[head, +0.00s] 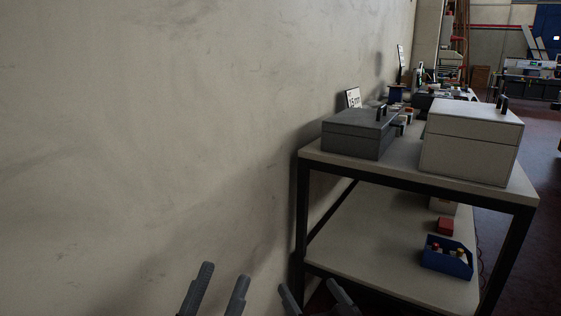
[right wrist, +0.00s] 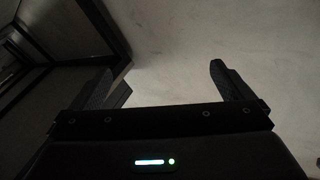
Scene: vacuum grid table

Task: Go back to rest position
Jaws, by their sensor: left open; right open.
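My left gripper (head: 217,290) is at the bottom of the head view, in front of the bare wall. Its two fingers point up, stand apart and hold nothing. My right gripper (head: 312,296) is just to its right, near the front left leg of the table, also with its fingers apart and empty. In the right wrist view my right gripper (right wrist: 160,85) shows two spread fingers with only the pale wall between and beyond them.
A pale wall (head: 150,120) fills the left. A black-framed table (head: 400,170) stands right, holding a dark grey box (head: 352,138) and a light grey box (head: 468,145). Its lower shelf (head: 375,235) carries a blue bin (head: 447,262) and a red box (head: 444,226). Floor (head: 530,240) shows at far right.

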